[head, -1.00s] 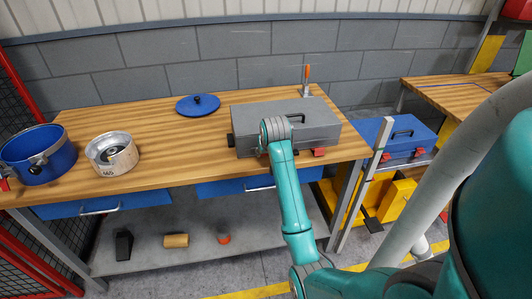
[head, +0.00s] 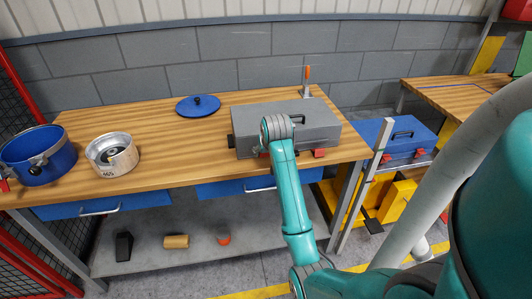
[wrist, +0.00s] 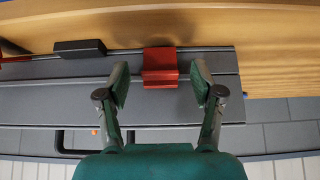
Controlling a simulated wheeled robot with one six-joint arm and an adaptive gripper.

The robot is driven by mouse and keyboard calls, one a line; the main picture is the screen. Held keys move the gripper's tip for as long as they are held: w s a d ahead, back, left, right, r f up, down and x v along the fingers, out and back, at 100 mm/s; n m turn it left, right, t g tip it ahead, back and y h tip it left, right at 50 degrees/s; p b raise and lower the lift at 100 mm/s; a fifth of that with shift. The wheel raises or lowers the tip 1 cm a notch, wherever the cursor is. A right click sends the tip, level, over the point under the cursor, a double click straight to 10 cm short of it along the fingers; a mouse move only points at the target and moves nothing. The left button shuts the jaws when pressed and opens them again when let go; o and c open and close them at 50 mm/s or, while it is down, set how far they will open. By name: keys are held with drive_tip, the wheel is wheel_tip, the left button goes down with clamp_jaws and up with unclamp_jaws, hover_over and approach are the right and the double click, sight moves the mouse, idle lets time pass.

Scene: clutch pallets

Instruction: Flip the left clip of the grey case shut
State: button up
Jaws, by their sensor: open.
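The grey case (head: 246,112) sits closed on the wooden workbench, with a handle on its lid. In the wrist view the case (wrist: 30,104) shows with a red clip (wrist: 160,66) on its front edge. My gripper (wrist: 159,84) is open, one finger on each side of this clip, with gaps visible. I cannot tell from this angle whether the clip is up or down. The other red clip (head: 319,153) shows at the case's right front, and its edge also shows at the far left of the wrist view (wrist: 14,60). My arm mostly hides the left clip in the head view.
A blue lid (head: 198,105), a metal pot (head: 112,153) and a blue pot (head: 38,155) stand to the left on the bench. A clamp with an orange handle (head: 306,78) is behind the case. A blue case (head: 398,140) stands to the right.

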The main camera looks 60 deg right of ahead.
drive_tip(key=v, duration=1)
drive_tip(key=shift+a, duration=0.15)
